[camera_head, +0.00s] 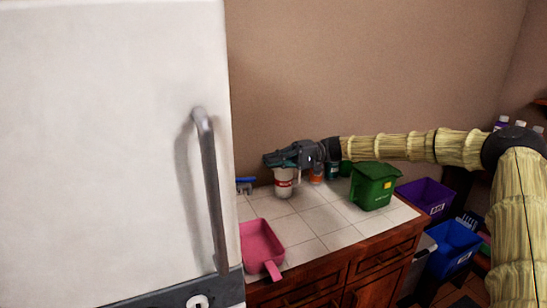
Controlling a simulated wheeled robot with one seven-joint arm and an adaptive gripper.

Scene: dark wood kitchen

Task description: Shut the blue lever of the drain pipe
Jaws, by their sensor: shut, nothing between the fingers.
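No drain pipe and no lever that I can make out show in the head view. A small blue item (244,184) sits at the back left of the tiled counter by the white fridge; I cannot tell what it is. My gripper (268,158) is shut and empty. It points left above the back of the counter, over a white container with a red label (283,186). I cannot tell if it touches that container.
A white fridge (110,140) with a grey handle (210,190) fills the left. The tiled counter (325,220) holds a pink dustpan (261,246), a green bin (373,188) and an orange can (316,178). Purple (428,196) and blue (452,248) bins stand at right.

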